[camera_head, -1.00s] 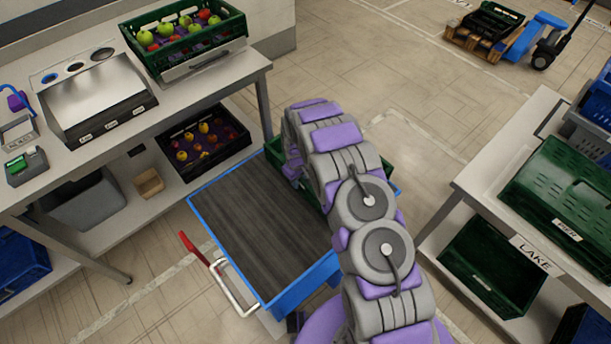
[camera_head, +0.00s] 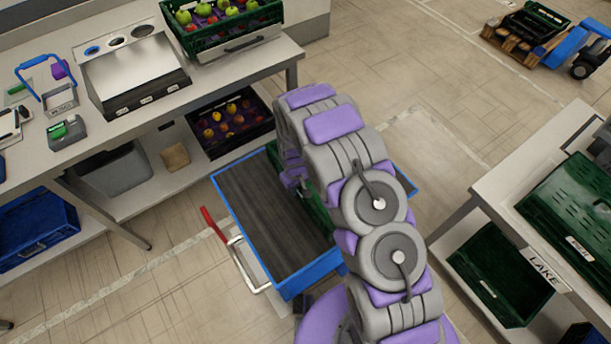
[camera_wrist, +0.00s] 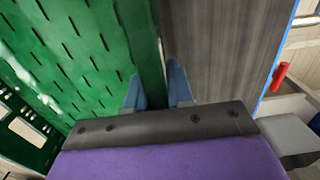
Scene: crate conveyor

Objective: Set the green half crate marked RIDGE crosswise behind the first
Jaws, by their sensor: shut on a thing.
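A green slotted crate (camera_wrist: 85,45) fills the left of the wrist view. My gripper (camera_wrist: 156,88) is shut on its upright wall, one finger on each side. In the head view my arm hides most of this crate; green strips (camera_head: 317,208) show beside the arm, over the far and right part of a blue-edged cart (camera_head: 312,275). The cart's bare grey ribbed deck (camera_head: 262,205) lies to the left, and also shows in the wrist view (camera_wrist: 215,50). No RIDGE mark is readable. Whether the crate rests on the deck is hidden.
A workbench (camera_head: 160,110) at left holds a green crate of apples (camera_head: 225,38); a dark fruit crate (camera_head: 225,140) sits below. A right-hand table marked LAKE (camera_head: 478,180) holds a green crate (camera_head: 570,205), with another green crate (camera_head: 500,275) beneath. Open floor (camera_head: 420,80) lies beyond the cart.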

